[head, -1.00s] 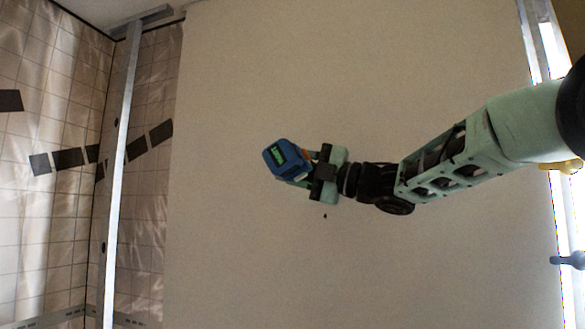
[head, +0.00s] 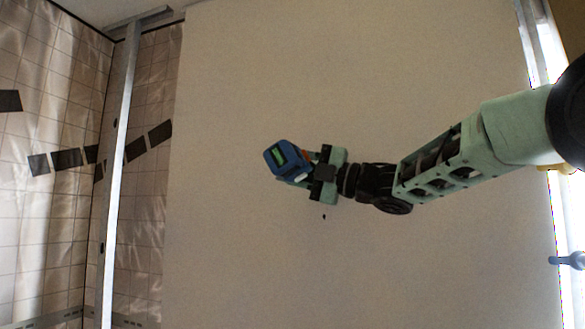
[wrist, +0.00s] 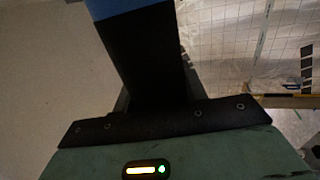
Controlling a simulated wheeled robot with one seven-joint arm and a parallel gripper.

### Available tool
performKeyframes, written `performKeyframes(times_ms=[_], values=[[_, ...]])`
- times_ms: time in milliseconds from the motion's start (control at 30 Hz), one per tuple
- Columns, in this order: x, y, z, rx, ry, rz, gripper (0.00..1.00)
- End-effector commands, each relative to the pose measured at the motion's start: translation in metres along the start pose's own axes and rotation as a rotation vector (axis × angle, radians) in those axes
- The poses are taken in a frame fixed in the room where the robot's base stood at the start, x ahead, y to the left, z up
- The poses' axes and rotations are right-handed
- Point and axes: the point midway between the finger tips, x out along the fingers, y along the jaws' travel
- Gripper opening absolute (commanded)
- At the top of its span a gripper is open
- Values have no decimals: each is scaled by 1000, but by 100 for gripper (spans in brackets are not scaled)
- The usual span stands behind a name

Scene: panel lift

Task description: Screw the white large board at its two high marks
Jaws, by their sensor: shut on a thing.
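The white large board (head: 400,70) stands upright and fills most of the head view. One small dark mark (head: 323,217) shows on it, just below my gripper. My gripper (head: 310,172) is shut on a blue power tool (head: 286,158), likely the screwdriver, in front of the middle of the board. In the wrist view the tool's black handle (wrist: 148,60) rises from the gripper, with a bit of blue at the top. The tool's tip is hidden, so I cannot tell whether it touches the board.
A metal stud (head: 118,180) stands left of the board, with a tiled wall (head: 60,215) behind it. A bright metal frame edge (head: 540,45) runs along the right. A small blue-grey object (head: 567,260) sits at the lower right.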

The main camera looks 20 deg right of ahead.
Motion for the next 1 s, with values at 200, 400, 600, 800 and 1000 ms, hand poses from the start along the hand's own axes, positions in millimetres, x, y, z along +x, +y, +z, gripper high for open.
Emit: performKeyframes(times_ms=[200,400,600,800,1000], values=[[0,3,2,-3,1,5,0],[0,3,5,-3,1,4,0],[0,3,8,-3,0,5,0],[0,3,10,-4,-1,5,0],[0,3,11,-5,-2,5,0]])
